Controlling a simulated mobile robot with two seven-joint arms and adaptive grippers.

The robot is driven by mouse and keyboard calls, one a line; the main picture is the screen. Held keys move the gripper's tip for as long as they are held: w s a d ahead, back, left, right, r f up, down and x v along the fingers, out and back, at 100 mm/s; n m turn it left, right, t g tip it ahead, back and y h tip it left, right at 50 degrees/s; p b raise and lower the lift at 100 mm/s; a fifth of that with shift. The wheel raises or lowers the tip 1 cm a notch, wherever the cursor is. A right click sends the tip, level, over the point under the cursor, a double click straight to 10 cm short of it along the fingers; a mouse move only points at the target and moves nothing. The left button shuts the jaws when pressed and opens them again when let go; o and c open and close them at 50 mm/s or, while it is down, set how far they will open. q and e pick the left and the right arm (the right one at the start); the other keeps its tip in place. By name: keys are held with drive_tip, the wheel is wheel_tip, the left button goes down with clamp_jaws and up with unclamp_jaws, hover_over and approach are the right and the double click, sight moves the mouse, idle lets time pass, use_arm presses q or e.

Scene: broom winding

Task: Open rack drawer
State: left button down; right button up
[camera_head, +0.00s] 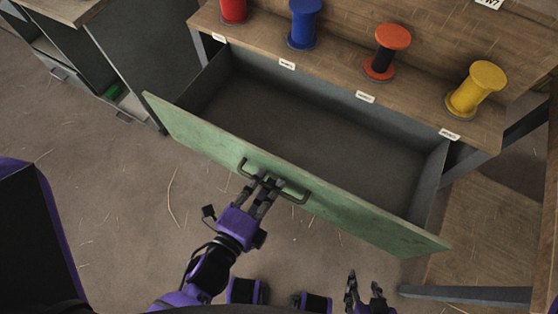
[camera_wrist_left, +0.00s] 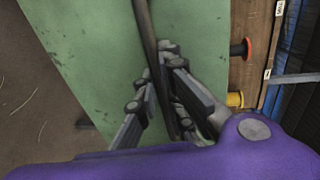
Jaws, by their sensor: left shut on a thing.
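The rack drawer (camera_head: 290,129) has a green front (camera_head: 350,217) and a grey, empty inside; it stands pulled far out from under the wooden rack shelf. A dark bar handle (camera_head: 291,195) is fixed on the green front. My left gripper (camera_head: 266,180) is shut on the handle near its middle. In the left wrist view the handle (camera_wrist_left: 151,45) runs between the fingers of my left gripper (camera_wrist_left: 168,72), with the green front (camera_wrist_left: 90,50) behind. My right gripper (camera_head: 366,285) is low in the head view, away from the drawer, with its fingers apart and nothing between them.
Red, blue, orange-red (camera_head: 381,66) and yellow (camera_head: 475,88) spools stand on the wooden shelf (camera_head: 340,75) above the drawer. A grey cabinet (camera_head: 140,50) stands at the upper left. A wooden board (camera_head: 490,225) is at the lower right. Floor (camera_head: 100,190) with straw is clear at the left.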

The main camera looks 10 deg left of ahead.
use_arm(q)
drive_tip(key=shift+f+v, duration=0.2)
drive_tip(key=shift+v, duration=0.85)
use_arm(e)
drive_tip(key=shift+w+r, duration=0.15)
drive_tip(key=shift+w, duration=0.15)
use_arm(q)
drive_tip(key=c, duration=1.8)
unclamp_jaws()
drive_tip(key=shift+c, duration=0.2)
use_arm(e)
drive_tip(key=shift+w+a+r, duration=0.1)
drive_tip(key=shift+w, duration=0.15)
drive_tip(key=shift+s, duration=0.1)
use_arm(q)
drive_tip(key=v, duration=1.2)
use_arm(e)
drive_tip(key=shift+s, duration=0.15)
